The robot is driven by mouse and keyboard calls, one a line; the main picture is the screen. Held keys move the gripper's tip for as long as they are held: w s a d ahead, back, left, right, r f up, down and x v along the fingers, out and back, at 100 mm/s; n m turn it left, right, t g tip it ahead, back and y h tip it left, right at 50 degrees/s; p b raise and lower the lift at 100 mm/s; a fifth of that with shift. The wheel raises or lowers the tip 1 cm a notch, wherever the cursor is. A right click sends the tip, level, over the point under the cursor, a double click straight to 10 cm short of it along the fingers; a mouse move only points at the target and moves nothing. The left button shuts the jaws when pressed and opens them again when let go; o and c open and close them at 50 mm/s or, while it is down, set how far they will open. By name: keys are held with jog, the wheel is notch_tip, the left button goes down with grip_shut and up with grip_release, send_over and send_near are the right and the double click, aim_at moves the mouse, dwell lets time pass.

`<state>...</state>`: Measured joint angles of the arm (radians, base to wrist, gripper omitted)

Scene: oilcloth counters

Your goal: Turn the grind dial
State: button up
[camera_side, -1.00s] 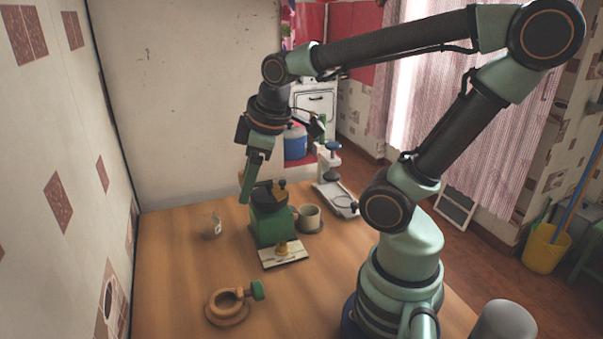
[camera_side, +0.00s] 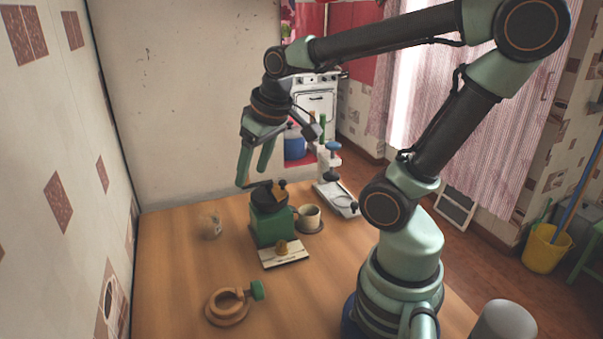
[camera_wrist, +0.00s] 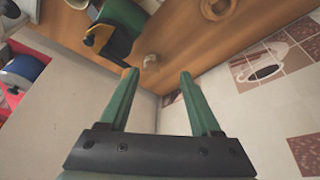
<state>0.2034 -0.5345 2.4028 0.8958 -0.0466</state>
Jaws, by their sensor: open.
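A green grinder (camera_side: 268,228) with a dark round top (camera_side: 268,198) stands on the wooden counter. A small orange-brown knob (camera_side: 280,188) shows at its top, and a dark bar reaches left from it. A brass-coloured knob (camera_side: 282,246) sits on a pale plate (camera_side: 297,257) at its front. I cannot tell which part is the grind dial. The grinder also shows in the wrist view (camera_wrist: 122,22), at the upper left. My gripper (camera_side: 251,178) is open and empty, above and slightly left of the grinder; its fingers also show in the wrist view (camera_wrist: 158,74).
A small jar (camera_side: 212,228) stands left of the grinder. A wooden ring with a green handle (camera_side: 228,305) lies in front. The wall (camera_side: 60,200) bounds the left.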

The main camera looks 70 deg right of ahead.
jog(key=d+f+m+g, duration=0.1)
jog(key=d, duration=0.2)
jog(key=d+f+m, duration=0.1)
jog(key=d+f, duration=0.1)
jog(key=d, duration=0.2)
jog(key=s+d+f+m+g, duration=0.1)
jog(key=d, duration=0.3)
jog(key=shift+d+f+g, duration=0.2)
jog(key=shift+f+g, duration=0.05)
jog(key=shift+g, duration=0.05)
jog(key=s+d+f+m+g, duration=0.25)
jog(key=s+d+f, duration=0.3)
jog(key=d, duration=0.35)
jog(key=shift+t+y, duration=0.4)
jog(key=shift+t, duration=0.05)
jog(key=f, duration=1.2)
jog(key=shift+w+d+f, duration=0.15)
jog(key=shift+w+f, duration=0.05)
jog(key=shift+f, duration=0.05)
notch_tip(320, 180, up, 25)
jog(key=shift+f, duration=0.1)
jog(key=n, duration=3)
send_near(281, 243)
notch_tip(281, 243, down, 9)
jog(key=shift+d+r, duration=0.1)
jog(key=shift+r, duration=0.05)
